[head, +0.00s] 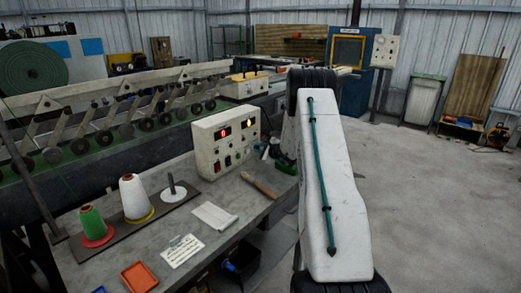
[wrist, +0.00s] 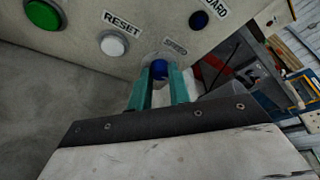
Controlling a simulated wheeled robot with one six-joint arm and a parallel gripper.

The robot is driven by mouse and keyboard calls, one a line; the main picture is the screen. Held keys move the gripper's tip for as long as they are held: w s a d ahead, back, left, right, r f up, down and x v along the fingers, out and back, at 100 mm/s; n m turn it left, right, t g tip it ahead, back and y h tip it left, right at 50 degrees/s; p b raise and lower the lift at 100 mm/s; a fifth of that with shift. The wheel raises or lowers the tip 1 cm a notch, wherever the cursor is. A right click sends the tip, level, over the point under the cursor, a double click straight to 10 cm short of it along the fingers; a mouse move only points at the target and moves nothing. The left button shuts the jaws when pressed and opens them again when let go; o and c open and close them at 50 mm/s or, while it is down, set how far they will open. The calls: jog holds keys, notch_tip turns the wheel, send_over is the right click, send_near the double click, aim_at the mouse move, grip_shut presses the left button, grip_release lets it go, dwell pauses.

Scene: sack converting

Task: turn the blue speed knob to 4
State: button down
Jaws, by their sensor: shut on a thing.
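The blue speed knob (wrist: 159,68) is on the face of a pale control box, below the SPEED label (wrist: 175,46) in the wrist view. My gripper (wrist: 160,80) has its two teal fingers on either side of the knob and is shut on it. The knob's pointer and any scale numbers are hidden or too small to read. The control box (head: 207,148) also stands on the bench in the head view, with two lit displays. There I cannot make out the knob or my gripper.
On the bench lie a wooden-handled tool (head: 259,185), thread cones (head: 135,197) and an orange tray (head: 139,276).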

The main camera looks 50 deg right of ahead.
jog(key=m+y, duration=0.2)
jog(key=m, duration=0.2)
jog(key=shift+d+g, duration=0.2)
jog(key=shift+g, duration=0.2)
jog(key=m+y, duration=0.1)
jog(key=m, duration=0.1)
jog(key=m+y, duration=0.1)
jog(key=m, duration=0.1)
jog(key=shift+d+y, duration=0.2)
jog(key=shift+y, duration=0.2)
jog(key=shift+m, duration=0.3)
jog(key=c, duration=1.3)
grip_release()
jog(key=shift+r, duration=0.1)
jog(key=v, duration=0.7)
jog(key=shift+s+d+r, duration=0.1)
jog(key=shift+s+d, duration=0.05)
jog(key=shift+s, duration=0.2)
